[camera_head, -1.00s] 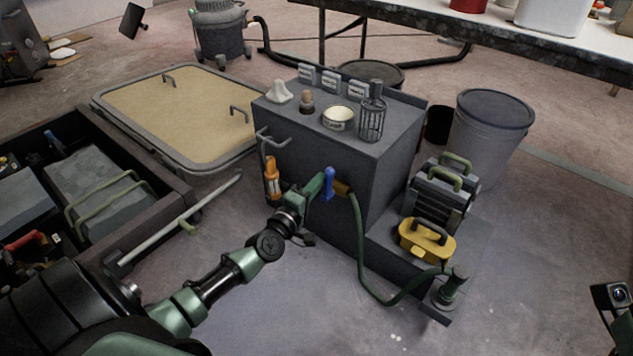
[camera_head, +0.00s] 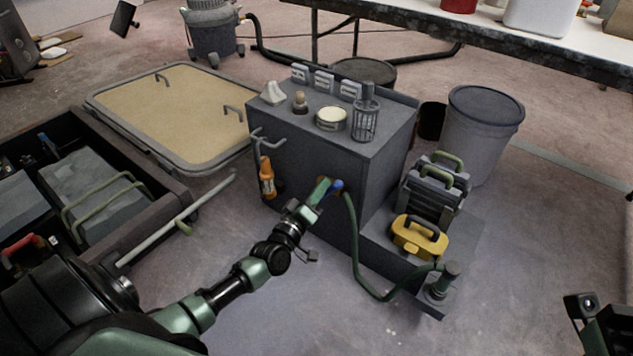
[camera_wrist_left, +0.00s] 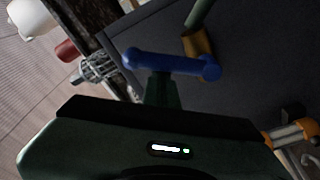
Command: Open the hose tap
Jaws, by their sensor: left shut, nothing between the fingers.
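The hose tap is on the front of the grey cabinet (camera_head: 300,165), with a blue handle (camera_head: 338,185). In the left wrist view the blue handle (camera_wrist_left: 172,63) is a bar with rounded ends, beside the brass tap body (camera_wrist_left: 197,43). My right gripper's fingers are not visible.
An orange-handled tool (camera_head: 266,177) hangs left of the tap. A jar, a tin (camera_head: 331,118) and a caged lantern (camera_head: 366,118) stand on the cabinet.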

